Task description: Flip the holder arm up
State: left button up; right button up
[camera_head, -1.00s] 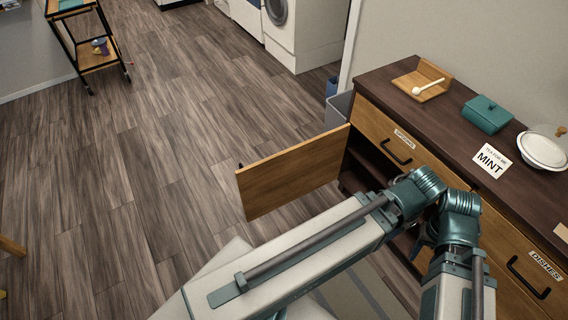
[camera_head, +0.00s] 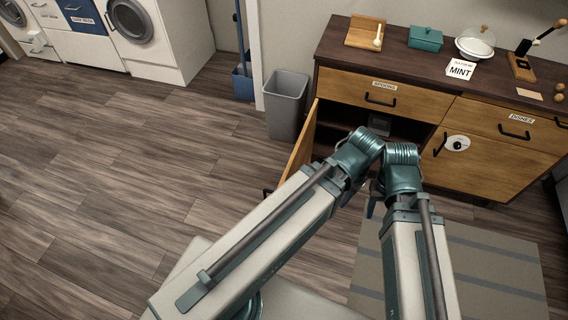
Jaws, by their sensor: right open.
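A small stand (camera_head: 522,66) with a wooden base, a dark block and a thin arm (camera_head: 545,34) sits at the right end of the cabinet top. I take this stand to be the holder. My right gripper (camera_head: 372,203) is mostly hidden behind the teal arm joints, low in front of the open cabinet compartment. It is open and well away from the stand. My left gripper is not in view.
The cabinet (camera_head: 345,52) has an open door (camera_head: 300,142) on the left. On top are a wooden tray (camera_head: 364,32), a teal box (camera_head: 425,38), a white dish (camera_head: 474,46) and a MINT card (camera_head: 461,68). A grey bin (camera_head: 287,105) stands beside it. The left floor is clear.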

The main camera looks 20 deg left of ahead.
aim_at(376, 43)
jog(key=j+z, duration=0.3)
jog(key=j, duration=0.6)
jog(key=k+j+z, duration=0.1)
jog(key=j+z, duration=0.15)
jog(key=j, duration=0.7)
jog(key=i+j, duration=0.15)
jog(key=j, duration=0.25)
jog(key=i+j+z, duration=0.15)
jog(key=j, duration=0.7)
jog(key=i+z, duration=0.05)
